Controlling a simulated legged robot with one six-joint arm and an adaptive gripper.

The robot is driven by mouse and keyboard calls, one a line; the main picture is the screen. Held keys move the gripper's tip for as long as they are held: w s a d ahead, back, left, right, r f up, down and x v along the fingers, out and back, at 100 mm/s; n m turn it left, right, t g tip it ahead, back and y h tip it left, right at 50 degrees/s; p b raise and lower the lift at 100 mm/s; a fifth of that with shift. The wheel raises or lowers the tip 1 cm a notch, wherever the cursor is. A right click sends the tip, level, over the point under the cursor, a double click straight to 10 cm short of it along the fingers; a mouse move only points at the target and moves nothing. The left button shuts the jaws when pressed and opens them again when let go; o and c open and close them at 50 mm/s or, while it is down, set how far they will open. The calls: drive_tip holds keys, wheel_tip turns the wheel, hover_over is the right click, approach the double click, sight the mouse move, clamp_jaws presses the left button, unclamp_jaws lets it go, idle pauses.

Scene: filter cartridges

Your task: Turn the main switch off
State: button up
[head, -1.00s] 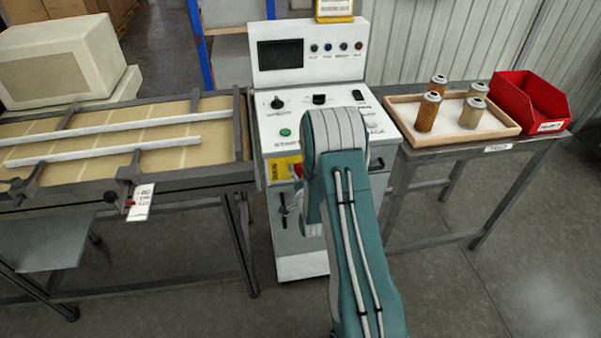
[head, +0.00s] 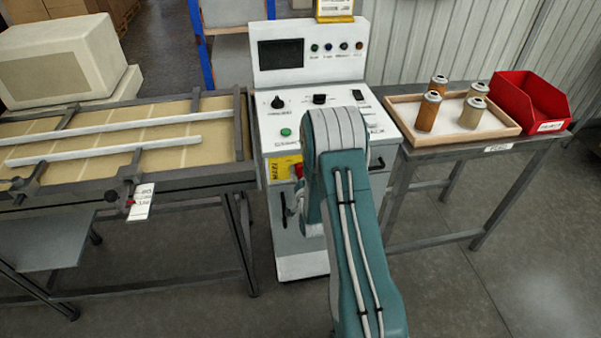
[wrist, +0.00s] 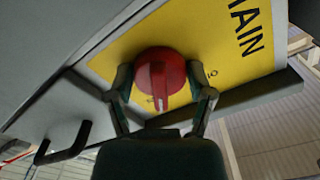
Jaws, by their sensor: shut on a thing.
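The main switch is a round red knob (wrist: 162,78) with a raised grip bar, on a yellow plate (wrist: 215,45) lettered "MAIN". In the wrist view its bar runs roughly up and down the picture, with a pale mark at its lower end. My gripper (wrist: 161,95) is shut on the knob, one finger at each side. In the head view the yellow plate (head: 286,168) is on the front of the white control cabinet (head: 300,245).
A black handle (wrist: 65,142) stands out from the cabinet near the switch. A frame table (head: 180,180) is left of the cabinet. At right, a bench carries a wooden tray (head: 455,139) with several filter cartridges and a red bin (head: 530,100).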

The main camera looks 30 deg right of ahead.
drive_tip(key=n, duration=1.1)
drive_tip(key=shift+n, duration=0.4)
drive_tip(key=shift+w+n, duration=0.1)
drive_tip(key=shift+n, duration=1.6)
drive_tip(key=o, duration=1.1)
